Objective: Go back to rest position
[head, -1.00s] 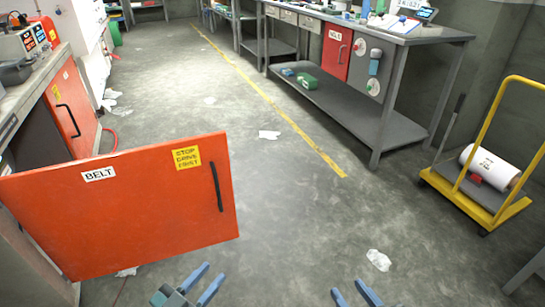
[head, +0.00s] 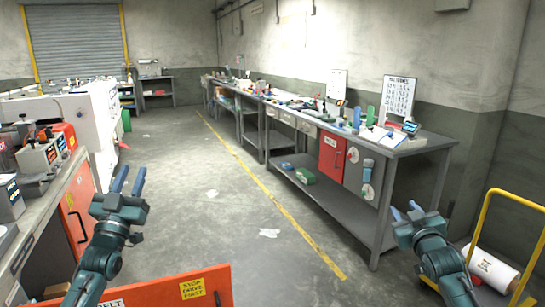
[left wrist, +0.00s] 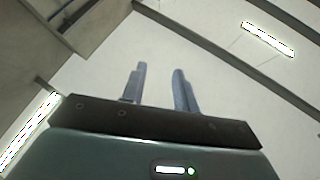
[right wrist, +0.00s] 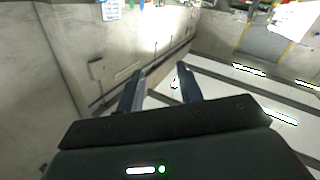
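My left gripper (head: 129,182) is raised at the lower left of the head view, above the machine bench and the open orange door. Its blue fingers stand apart with nothing between them; they also show apart in the left wrist view (left wrist: 158,85), pointing at the ceiling. My right gripper (head: 405,211) is raised at the lower right of the head view, in front of the workbench. In the right wrist view its fingers (right wrist: 160,88) stand apart and empty, with wall and ceiling behind them.
The orange door (head: 160,291) labelled BELT hangs open at the bottom left. A grey workbench (head: 345,205) runs along the right, holding tools and papers. A yellow trolley (head: 478,235) with a white roll (head: 490,268) stands at the right. The middle floor (head: 190,220) is mostly clear, with some white scraps.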

